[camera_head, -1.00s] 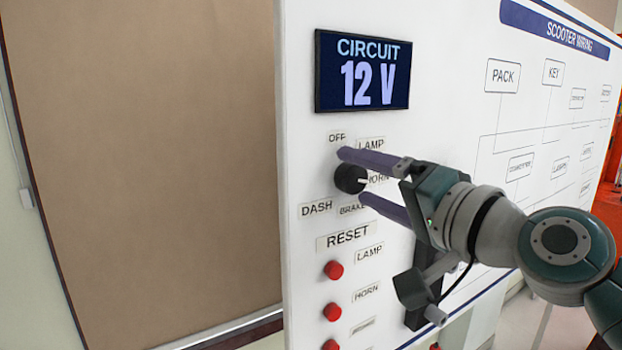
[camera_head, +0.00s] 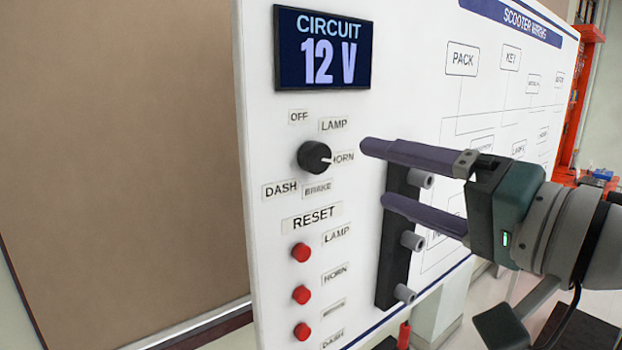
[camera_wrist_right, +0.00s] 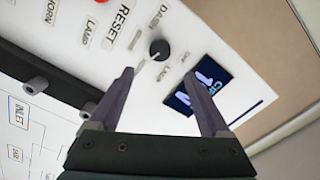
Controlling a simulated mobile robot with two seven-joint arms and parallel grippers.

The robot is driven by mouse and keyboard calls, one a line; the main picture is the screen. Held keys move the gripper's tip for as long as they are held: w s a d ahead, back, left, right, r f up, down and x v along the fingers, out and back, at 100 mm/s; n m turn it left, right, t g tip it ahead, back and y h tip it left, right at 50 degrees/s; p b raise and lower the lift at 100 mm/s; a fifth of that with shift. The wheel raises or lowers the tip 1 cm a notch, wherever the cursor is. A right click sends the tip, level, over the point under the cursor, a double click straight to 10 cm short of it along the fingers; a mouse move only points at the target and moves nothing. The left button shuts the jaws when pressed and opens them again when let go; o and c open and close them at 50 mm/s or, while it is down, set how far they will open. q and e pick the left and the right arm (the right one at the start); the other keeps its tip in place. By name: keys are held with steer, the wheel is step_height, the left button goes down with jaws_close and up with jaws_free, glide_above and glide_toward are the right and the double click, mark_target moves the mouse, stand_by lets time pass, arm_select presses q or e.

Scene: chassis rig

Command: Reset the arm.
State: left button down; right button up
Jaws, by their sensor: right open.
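My right gripper (camera_head: 372,172) is open and empty, in front of the white panel (camera_head: 255,200) and to the right of the black rotary knob (camera_head: 314,157). The knob's white pointer is toward the HORN label. In the right wrist view the knob (camera_wrist_right: 159,49) shows beyond and between the two open fingers (camera_wrist_right: 165,82), apart from both. The display (camera_head: 322,48) above the knob reads CIRCUIT 12 V. Red RESET buttons (camera_head: 301,294) run in a column below the knob. My left gripper is not in view.
A black strip with grey sockets (camera_head: 411,241) stands on the panel below my right gripper; a red plug (camera_head: 404,335) hangs under it. A wiring diagram covers the panel's right side. A brown wall surface (camera_head: 120,150) lies left, and an orange rack (camera_head: 583,90) stands at far right.

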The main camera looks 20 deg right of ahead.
steer(key=s+a+f+n+g+h, duration=0.1)
steer(key=s+a+f+n+g, duration=0.25)
steer(key=s+f, duration=0.2)
steer(key=s+a+f+n+g, duration=0.2)
steer(key=s+f+n+g, duration=0.25)
steer(key=f, duration=0.25)
steer(key=s+d+f+n+g+h, duration=0.1)
steer(key=s+d+f+g+h, duration=0.15)
steer(key=s, duration=0.35)
steer(key=s+d+f+n+g+h, duration=0.1)
steer(key=s+d+f+g+h, duration=0.15)
steer(key=s, duration=0.35)
step_height(320, 180, up, 24)
steer(key=s+p, duration=0.1)
steer(key=p, duration=2.3)
steer(key=shift+f+p, duration=0.2)
steer(key=shift+p, duration=0.1)
steer(key=shift+s+a+f, duration=0.1)
